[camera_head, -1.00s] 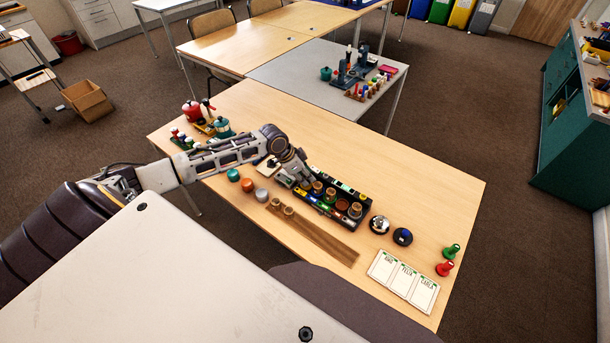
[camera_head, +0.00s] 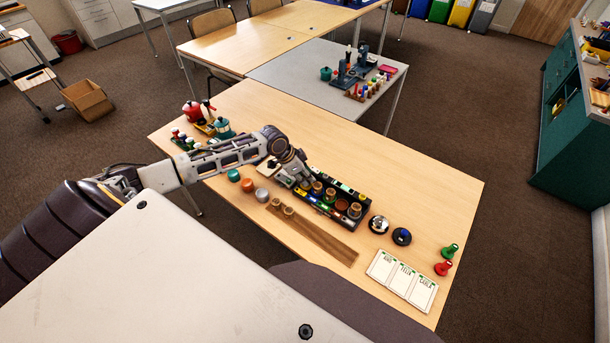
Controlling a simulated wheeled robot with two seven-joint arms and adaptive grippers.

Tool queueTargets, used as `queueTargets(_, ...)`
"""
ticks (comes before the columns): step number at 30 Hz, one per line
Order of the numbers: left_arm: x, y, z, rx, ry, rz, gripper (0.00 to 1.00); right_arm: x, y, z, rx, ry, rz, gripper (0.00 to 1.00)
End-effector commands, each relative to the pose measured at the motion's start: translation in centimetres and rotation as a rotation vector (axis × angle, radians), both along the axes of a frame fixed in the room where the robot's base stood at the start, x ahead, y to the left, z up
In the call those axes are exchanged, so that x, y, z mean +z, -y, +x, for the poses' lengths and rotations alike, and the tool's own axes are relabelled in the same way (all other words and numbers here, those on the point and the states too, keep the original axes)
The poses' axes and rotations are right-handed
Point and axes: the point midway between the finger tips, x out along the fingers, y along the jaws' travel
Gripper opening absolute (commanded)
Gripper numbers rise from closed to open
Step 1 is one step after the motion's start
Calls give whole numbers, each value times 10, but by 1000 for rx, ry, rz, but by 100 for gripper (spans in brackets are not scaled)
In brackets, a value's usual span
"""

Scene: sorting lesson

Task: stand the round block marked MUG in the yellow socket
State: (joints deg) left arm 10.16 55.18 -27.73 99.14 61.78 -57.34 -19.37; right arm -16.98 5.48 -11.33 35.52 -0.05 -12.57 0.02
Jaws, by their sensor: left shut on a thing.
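My left gripper (camera_head: 303,180) points down over the left end of a black socket tray (camera_head: 368,205). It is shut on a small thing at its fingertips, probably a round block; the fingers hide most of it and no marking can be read. Several round wooden blocks stand in the tray, among them one close to the gripper (camera_head: 317,187) and one near the right end (camera_head: 354,210). The word MUG is too small to read anywhere. My right gripper is not in view.
A wooden strip (camera_head: 325,239) with round blocks at its left end lies in front of the tray. Coloured round pieces (camera_head: 247,184) stand left of it. The table behind the tray is clear.

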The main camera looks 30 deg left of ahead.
Motion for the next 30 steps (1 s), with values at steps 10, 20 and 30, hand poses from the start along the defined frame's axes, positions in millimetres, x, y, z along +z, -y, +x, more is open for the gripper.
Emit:
queueTargets(10, 0, 0, 0, 0, 0, 0, 15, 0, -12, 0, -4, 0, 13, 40)
queueTargets(20, 1, 0, 0, 0, 0, 0, 15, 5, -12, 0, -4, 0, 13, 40)
queueTargets(30, 0, 0, 0, 0, 0, 0, 15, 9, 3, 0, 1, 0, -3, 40)
